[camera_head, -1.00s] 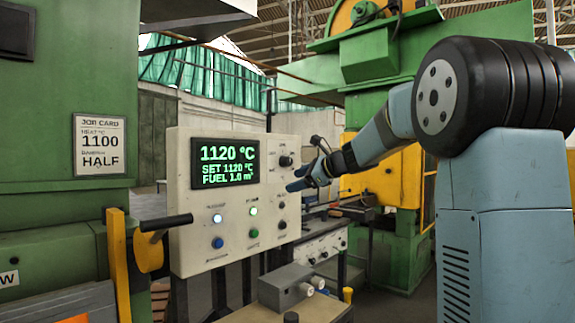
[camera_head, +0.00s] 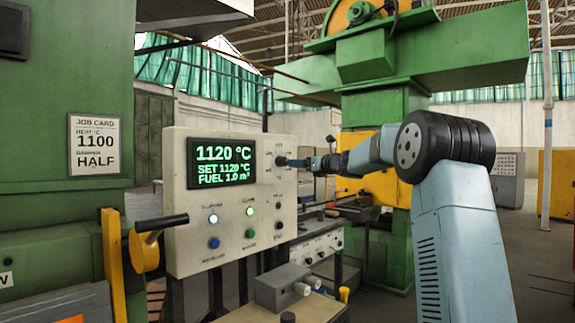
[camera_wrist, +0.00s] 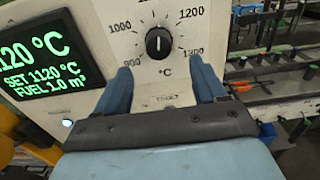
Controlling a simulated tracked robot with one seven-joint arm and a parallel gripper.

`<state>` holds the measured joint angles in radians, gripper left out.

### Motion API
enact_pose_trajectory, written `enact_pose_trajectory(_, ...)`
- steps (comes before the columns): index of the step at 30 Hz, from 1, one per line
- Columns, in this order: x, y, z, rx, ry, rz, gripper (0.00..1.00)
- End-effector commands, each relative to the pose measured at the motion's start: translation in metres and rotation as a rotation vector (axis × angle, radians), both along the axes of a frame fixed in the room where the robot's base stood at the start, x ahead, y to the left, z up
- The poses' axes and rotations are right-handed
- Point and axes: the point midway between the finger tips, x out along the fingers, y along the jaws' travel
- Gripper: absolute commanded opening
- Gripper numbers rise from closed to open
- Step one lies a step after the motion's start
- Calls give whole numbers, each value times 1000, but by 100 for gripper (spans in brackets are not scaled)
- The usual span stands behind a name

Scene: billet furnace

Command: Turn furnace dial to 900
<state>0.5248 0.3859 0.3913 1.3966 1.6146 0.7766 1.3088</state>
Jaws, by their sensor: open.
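The furnace dial (camera_wrist: 158,42) is a round black knob with a white pointer line, on the cream control panel (camera_head: 180,150). In the wrist view its pointer stands nearly straight up, between the 1100 and 1200 marks. In the head view the dial (camera_head: 281,161) is at the panel's upper right. My gripper (camera_wrist: 160,69) is open, its two blue fingers apart below and to either side of the dial, with nothing between them. The left finger is close to the dial's lower-left scale marks. In the head view my gripper (camera_head: 302,163) points at the dial from the right.
The green screen (camera_head: 222,162) reads 1120 °C, SET 1120 °C, FUEL 1.0. A job card (camera_head: 95,145) on the green housing reads 1100 and HALF. A black-handled lever (camera_head: 161,223) juts out left of the panel. A grey box (camera_head: 282,288) stands below.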

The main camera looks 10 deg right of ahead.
Motion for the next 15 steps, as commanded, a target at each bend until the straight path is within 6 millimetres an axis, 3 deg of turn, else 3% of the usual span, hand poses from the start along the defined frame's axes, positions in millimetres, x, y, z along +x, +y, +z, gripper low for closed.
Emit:
enact_pose_trajectory(6,31,24,0,1,-1,3,71)
enact_pose_trajectory(15,55,41,0,-2,-1,2,71)
